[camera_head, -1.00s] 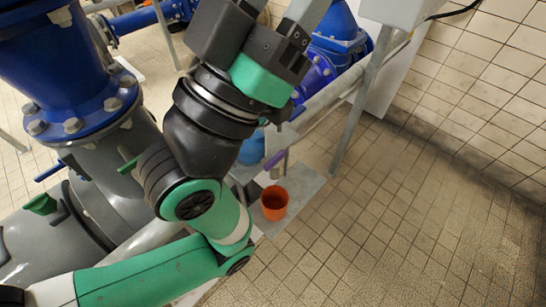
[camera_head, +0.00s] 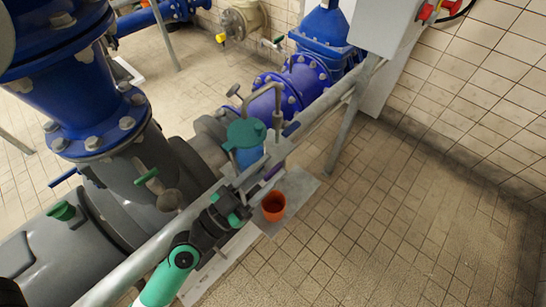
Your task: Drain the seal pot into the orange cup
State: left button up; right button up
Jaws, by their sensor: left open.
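The seal pot (camera_head: 249,156) is a blue vessel with a green lid, mounted beside the grey rail in the middle of the camera_head view. A small purple part (camera_head: 274,171) shows low on its right side, above the cup. The orange cup (camera_head: 273,207) stands upright on a pale slab on the floor; I cannot see what is in it. My left gripper (camera_head: 239,191) is open, just below the pot and to the left of the cup. Its fingertips are small and partly hard to make out; I see nothing held. My right gripper is not in view.
A long grey rail (camera_head: 166,238) runs diagonally beside my left arm. Large blue pipes (camera_head: 272,96) and grey pipework (camera_head: 120,195) crowd the left and back. A grey cabinet (camera_head: 388,22) stands at the upper right. The tiled floor (camera_head: 400,220) on the right is clear.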

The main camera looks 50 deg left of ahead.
aim_at(273, 170)
pick_arm(q)
jog(key=s+a+f+n+g+y+p, duration=0.2)
jog(key=s+f+g, duration=0.2)
jog(key=s+f, duration=0.35)
jog(key=w+p, duration=0.1)
jog(key=w, duration=0.3)
jog(key=w+a+p, duration=0.1)
jog(key=w+p, duration=0.1)
jog(key=w, duration=0.2)
jog(key=w+p, duration=0.2)
jog(key=w, duration=0.2)
jog(key=shift+a+f, duration=0.15)
jog(key=shift+f, duration=0.15)
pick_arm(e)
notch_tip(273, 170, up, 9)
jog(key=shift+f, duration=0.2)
pick_arm(q)
grip_shut()
